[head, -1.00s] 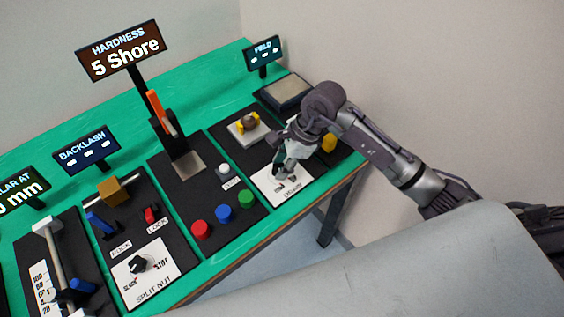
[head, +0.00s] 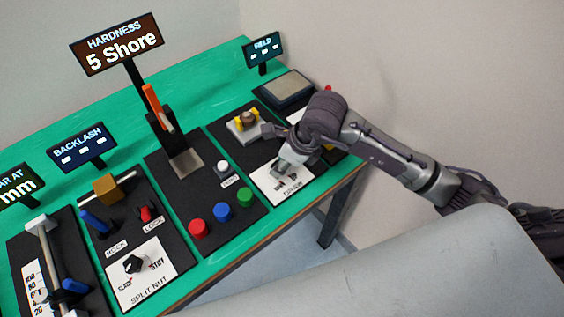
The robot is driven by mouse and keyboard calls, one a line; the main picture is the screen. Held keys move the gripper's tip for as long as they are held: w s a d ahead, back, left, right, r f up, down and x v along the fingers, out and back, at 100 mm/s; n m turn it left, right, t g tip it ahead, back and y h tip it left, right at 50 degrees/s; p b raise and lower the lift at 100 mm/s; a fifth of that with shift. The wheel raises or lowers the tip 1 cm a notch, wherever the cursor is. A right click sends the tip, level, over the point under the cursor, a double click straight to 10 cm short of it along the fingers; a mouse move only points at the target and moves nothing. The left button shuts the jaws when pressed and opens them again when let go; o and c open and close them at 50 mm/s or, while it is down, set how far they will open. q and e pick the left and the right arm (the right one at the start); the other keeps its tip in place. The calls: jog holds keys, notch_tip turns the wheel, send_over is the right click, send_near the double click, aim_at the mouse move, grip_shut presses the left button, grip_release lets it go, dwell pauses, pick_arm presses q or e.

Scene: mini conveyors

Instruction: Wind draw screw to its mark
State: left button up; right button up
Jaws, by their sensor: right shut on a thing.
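The draw screw's white plate (head: 304,192) lies at the near end of a black panel, right of the coloured buttons. Its printed label is partly legible and seems to read "DRAW". My right gripper (head: 281,172) reaches down over this plate from the right and is shut on the draw screw's knob. The fingers cover the knob, so its pointer and the mark cannot be read. My left gripper is not in view.
Red (head: 198,228), blue (head: 222,211) and green (head: 244,197) buttons stand just left of the plate. A split nut dial (head: 135,264), a hardness display (head: 117,45) reading 5 Shore and a field display (head: 263,49) stand around. The green bench (head: 208,105) is clear behind.

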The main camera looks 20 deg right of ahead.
jog(key=shift+r+m, duration=0.1)
jog(key=shift+m, duration=0.4)
jog(key=o, duration=1.2)
jog(key=shift+c, duration=0.2)
jog(key=v, duration=1.2)
jog(key=shift+s, duration=0.2)
jog(key=shift+a, duration=0.15)
